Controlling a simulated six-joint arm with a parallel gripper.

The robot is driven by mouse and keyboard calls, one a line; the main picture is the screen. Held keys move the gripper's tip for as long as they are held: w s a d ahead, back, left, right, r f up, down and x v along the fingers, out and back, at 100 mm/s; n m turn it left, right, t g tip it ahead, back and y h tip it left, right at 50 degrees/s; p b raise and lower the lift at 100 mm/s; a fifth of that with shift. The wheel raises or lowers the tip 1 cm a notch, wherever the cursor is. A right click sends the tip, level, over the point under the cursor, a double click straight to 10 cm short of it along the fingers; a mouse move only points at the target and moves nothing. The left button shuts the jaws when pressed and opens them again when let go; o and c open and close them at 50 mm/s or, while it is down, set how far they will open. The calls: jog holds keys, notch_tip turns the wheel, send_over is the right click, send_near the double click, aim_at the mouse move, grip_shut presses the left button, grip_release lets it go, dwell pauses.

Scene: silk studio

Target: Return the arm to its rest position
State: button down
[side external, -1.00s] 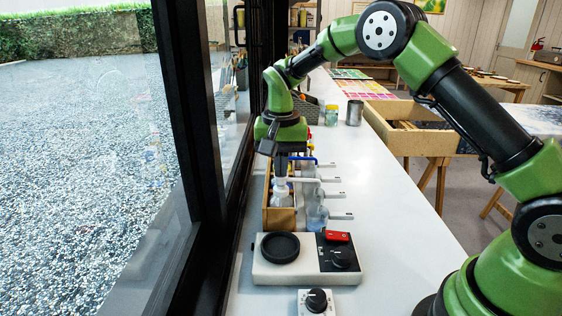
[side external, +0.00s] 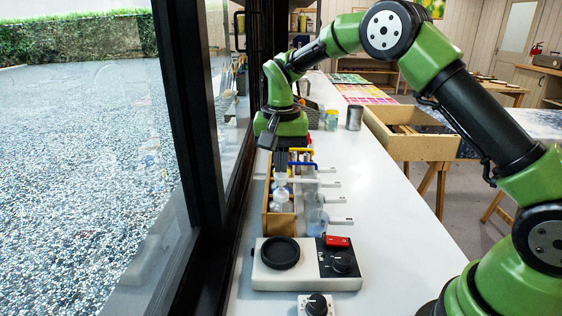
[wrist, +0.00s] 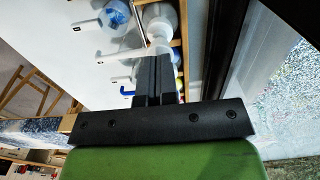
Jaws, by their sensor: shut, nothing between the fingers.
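My green arm reaches over the white bench, with my gripper (side external: 281,163) pointing down above the wooden rack of bottles (side external: 267,205). In the wrist view, the dark fingers of my gripper (wrist: 155,82) are side by side, shut and empty. A clear bottle (side external: 281,197) in the rack stands just below the fingertips. I cannot tell the exact gap between them.
A clear beaker (side external: 317,219) stands right of the rack, near several white hooked nozzles. A hot plate (side external: 275,278) with a red item (side external: 338,241) sits in front. A dark window frame (side external: 194,120) runs close on the left.

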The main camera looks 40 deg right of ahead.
jog(key=shift+f, duration=1.05)
dwell(0.4)
jog(key=shift+r, duration=1.15)
jog(key=shift+r, duration=1.4)
